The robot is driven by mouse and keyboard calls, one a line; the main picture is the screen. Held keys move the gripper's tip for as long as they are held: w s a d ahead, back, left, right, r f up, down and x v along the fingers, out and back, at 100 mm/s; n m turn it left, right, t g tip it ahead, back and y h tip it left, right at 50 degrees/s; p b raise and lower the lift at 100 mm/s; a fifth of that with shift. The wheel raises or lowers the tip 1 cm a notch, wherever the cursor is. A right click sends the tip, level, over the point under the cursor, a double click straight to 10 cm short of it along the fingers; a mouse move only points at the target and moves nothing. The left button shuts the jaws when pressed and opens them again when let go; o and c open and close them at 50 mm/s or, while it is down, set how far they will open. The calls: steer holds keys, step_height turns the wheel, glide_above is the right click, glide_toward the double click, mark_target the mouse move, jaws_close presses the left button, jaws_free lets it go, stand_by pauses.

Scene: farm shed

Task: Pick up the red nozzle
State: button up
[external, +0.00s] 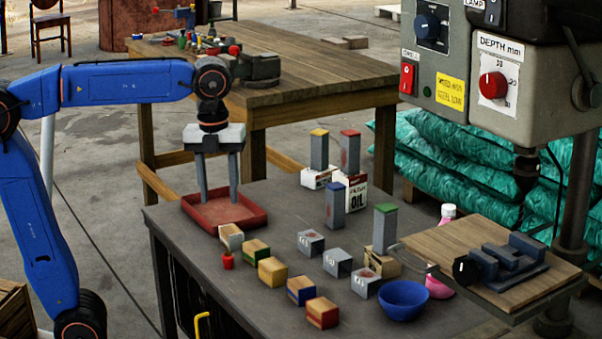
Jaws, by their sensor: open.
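A small red nozzle (228,260) stands on the dark grey table near its front left edge, just in front of a white-and-tan block (231,237). My gripper (219,200) points straight down with its two grey fingers apart and nothing between them. Its fingertips show over the red tray (250,222), behind the nozzle in the picture. I cannot tell how far the tips are above the tray floor.
Several coloured blocks (272,271) run in a diagonal row right of the nozzle, with grey lettered blocks (337,262) beyond. A drill press (535,90) overhangs the right side.

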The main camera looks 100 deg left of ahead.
steer(key=a+r+m, duration=0.1)
steer(key=a+m, duration=0.1)
glide_above(228, 252)
step_height(228, 252, down, 12)
steer(key=shift+w+d, duration=0.1)
steer(key=shift+f, duration=2.55)
steer(key=shift+c, duration=0.4)
jaws_close()
